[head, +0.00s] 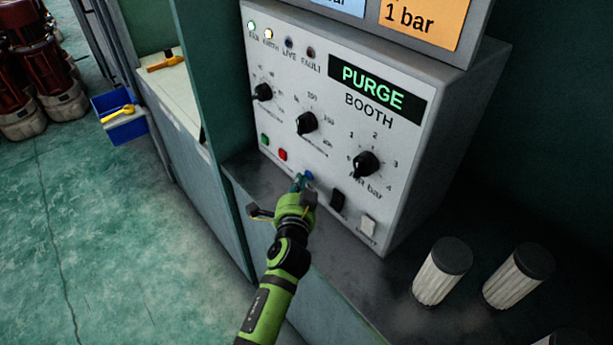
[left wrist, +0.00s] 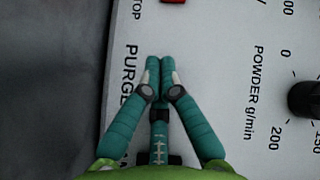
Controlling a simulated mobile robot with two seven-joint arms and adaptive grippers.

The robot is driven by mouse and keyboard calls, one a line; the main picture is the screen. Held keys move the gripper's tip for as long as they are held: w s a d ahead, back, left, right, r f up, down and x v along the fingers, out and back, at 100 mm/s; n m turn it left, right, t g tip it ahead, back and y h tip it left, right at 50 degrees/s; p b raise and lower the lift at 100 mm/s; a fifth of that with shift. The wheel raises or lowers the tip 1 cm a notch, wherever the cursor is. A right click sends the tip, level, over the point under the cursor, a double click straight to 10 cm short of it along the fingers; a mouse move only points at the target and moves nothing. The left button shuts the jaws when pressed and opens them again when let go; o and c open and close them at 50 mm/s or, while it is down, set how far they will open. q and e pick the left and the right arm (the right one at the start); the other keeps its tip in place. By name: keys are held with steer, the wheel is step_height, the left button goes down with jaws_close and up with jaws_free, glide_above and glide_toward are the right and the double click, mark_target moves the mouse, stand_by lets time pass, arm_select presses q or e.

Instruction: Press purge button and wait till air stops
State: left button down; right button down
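The control box (head: 385,215) has a blue button (head: 309,176) low on its front, in a row with a green and a red button. My left gripper (head: 299,182) is at the blue button, its fingertips overlapping the button's left edge. In the left wrist view its fingertips (left wrist: 160,64) are together with nothing held between them. They lie over the panel beside the printed word PURGE (left wrist: 131,70), and the blue button is hidden there. I cannot tell whether the fingertips touch or press it. My right gripper is not in view.
A sign (head: 377,95) reads PURGE in green above BOOTH. Two lamps (head: 260,28) at top left are lit; two beside them look dark. Black knobs (head: 307,123), a black switch (head: 338,200) and a white one (head: 368,225) are nearby. Pleated filters (head: 441,278) stand to the right.

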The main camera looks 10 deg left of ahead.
arm_select(q)
steer(key=shift+w+d+r, duration=0.1)
steer(key=shift+d+r, duration=0.15)
steer(key=shift+r, duration=0.2)
steer(key=shift+s+a+r+p, duration=0.1)
steer(key=shift+s+p, duration=0.3)
steer(key=shift+p, duration=0.05)
steer(key=shift+s+a, duration=0.1)
steer(key=shift+s, duration=0.3)
steer(key=shift+f, duration=0.2)
steer(key=shift+s+a, duration=0.1)
steer(key=shift+s+a+p, duration=0.2)
steer(key=shift+p, duration=0.2)
steer(key=s+a, duration=0.1)
steer(key=s+a+p, duration=0.1)
steer(key=shift+s+a+r, duration=0.15)
steer(key=shift+s, duration=0.2)
steer(key=shift+s+a, duration=0.25)
